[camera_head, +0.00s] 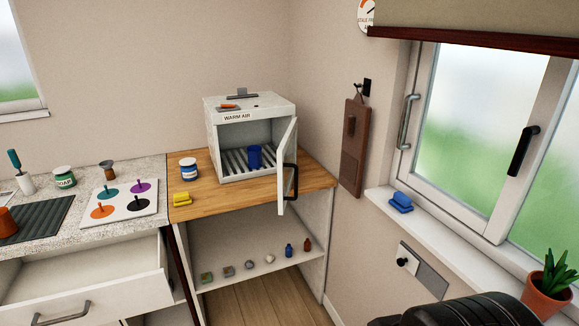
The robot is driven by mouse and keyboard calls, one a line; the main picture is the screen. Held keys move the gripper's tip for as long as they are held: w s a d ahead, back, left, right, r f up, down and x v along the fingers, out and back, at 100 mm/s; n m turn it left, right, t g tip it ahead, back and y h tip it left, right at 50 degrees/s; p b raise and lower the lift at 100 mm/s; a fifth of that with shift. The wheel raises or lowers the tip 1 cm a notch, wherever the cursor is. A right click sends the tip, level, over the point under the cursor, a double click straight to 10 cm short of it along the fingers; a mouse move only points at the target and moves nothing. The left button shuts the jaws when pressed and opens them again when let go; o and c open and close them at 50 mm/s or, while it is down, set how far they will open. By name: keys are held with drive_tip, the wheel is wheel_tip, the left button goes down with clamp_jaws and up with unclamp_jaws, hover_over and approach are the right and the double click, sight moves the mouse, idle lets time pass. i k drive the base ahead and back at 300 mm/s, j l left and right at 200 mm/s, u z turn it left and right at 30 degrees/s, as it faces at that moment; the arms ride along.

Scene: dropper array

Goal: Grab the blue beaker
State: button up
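The blue beaker (255,157) stands upright on the ribbed rack inside the white box marked "WARM AIR" (219,113). The box door (288,165) is swung open towards the right front, with a black handle on its outer side. The beaker is left of the door and shows through the open front. A dark part of my own arm (465,312) shows at the bottom right, far from the box. My gripper's fingers do not show.
The box stands on a wooden counter (215,203) with a blue-and-white jar (188,169) and a yellow block (182,199) to its left. An open drawer (100,285) juts out at lower left. A shelf below holds several small items. A window sill (440,225) is at right.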

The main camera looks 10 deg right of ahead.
sight(255, 156)
drive_tip(key=i+j, duration=0.3)
drive_tip(key=i, duration=0.25)
drive_tip(key=i+j, duration=0.3)
drive_tip(key=i, duration=0.25)
drive_tip(key=i+j+z, duration=0.1)
drive_tip(key=i+j, duration=0.2)
drive_tip(key=i, duration=0.2)
